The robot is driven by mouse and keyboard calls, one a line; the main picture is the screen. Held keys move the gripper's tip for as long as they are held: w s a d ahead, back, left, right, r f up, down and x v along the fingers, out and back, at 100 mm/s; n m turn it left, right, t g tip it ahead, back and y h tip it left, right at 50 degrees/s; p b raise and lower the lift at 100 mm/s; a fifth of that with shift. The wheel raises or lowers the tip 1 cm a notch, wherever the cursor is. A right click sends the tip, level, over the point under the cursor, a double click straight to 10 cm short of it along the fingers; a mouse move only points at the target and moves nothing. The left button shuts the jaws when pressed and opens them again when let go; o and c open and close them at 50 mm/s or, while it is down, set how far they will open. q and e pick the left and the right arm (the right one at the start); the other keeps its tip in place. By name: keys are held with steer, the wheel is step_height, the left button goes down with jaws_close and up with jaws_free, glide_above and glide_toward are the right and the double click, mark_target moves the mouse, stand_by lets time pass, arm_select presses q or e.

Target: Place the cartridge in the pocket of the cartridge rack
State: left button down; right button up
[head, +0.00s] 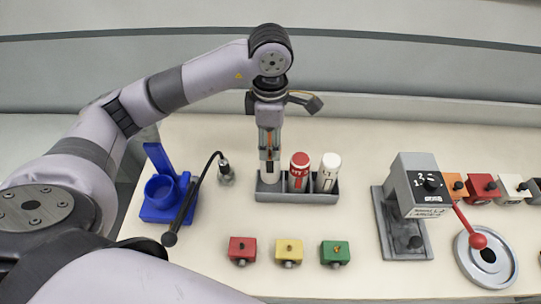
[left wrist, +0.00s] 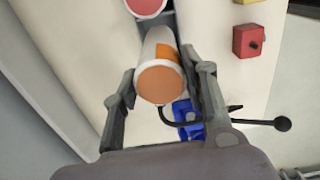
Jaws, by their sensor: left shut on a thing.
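The cartridge (left wrist: 160,82) is white with an orange end and an orange patch on its side. My left gripper (head: 269,155) is shut on it, with a finger on each side in the left wrist view. In the head view the cartridge's white lower part (head: 269,174) is upright at the left end of the grey cartridge rack (head: 310,198). I cannot tell if it is seated in the pocket or just above it. A red-topped cartridge (head: 299,172) and a white-topped cartridge (head: 328,173) stand in the rack to its right. My right gripper is not in view.
A blue holder (head: 160,210) and a black-knobbed lever (head: 196,195) stand to the left. Red (head: 242,250), yellow (head: 289,252) and green (head: 335,253) blocks lie in front.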

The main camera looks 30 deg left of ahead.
mark_target(270, 159)
arm_select(q)
steer(key=shift+a+f, duration=0.1)
steer(key=shift+f, duration=0.85)
step_height(270, 159, down, 4)
steer(key=shift+f+p, duration=0.1)
steer(key=shift+p, duration=0.5)
steer(key=shift+f, duration=0.15)
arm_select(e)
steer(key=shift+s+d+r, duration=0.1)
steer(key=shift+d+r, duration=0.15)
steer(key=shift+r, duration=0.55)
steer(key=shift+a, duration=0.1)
arm_select(q)
steer(key=shift+f, duration=0.2)
steer(key=c, duration=1)
jaws_free()
steer(key=shift+o, duration=0.2)
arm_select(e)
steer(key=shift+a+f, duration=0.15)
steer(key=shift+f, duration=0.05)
arm_select(q)
steer(key=shift+r, duration=0.15)
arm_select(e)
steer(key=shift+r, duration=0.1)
